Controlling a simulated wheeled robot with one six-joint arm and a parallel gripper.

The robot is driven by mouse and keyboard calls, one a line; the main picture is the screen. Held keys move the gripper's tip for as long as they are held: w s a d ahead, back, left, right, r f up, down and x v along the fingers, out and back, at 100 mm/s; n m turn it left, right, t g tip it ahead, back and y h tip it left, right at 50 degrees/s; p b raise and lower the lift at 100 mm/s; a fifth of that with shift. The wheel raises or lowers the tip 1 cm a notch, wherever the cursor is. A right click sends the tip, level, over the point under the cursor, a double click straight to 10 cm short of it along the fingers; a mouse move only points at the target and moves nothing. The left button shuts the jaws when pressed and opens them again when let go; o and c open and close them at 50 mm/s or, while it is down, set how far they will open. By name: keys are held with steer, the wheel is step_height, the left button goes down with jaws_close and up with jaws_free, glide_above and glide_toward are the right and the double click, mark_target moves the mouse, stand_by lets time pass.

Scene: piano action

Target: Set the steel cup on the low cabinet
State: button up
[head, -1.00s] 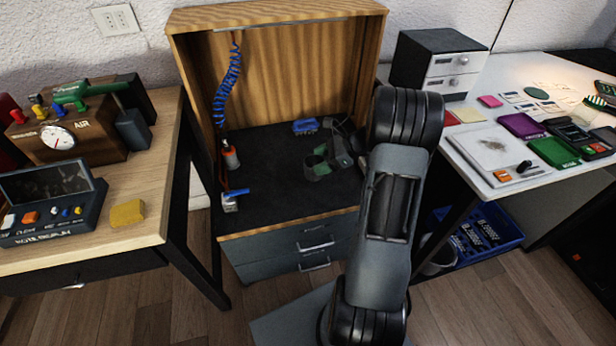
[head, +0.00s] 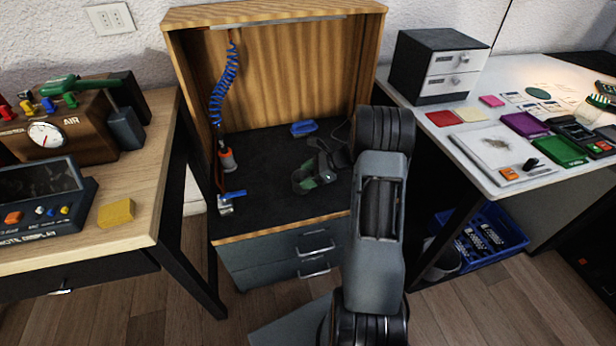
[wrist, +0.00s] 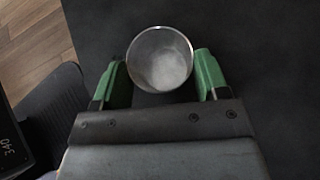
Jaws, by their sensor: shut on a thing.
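The steel cup (wrist: 162,58) shows from above in the wrist view, round with a pale inside. It sits between the two green fingers of my gripper (wrist: 160,75), which is shut on it. In the head view my gripper (head: 307,184) is over the black top of the low cabinet (head: 265,160), near its front half. The cup cannot be made out there, hidden by the gripper. I cannot tell whether the cup's base touches the top.
A blue coiled hose with a nozzle (head: 227,160) hangs at the cabinet's left. A blue-handled tool (head: 232,196) lies at the front left, and a blue brush-like thing (head: 304,128) at the back. Wooden side walls bound the top. The middle-left top is clear.

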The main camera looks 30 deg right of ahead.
steer(key=o, duration=1)
steer(key=shift+c, duration=0.2)
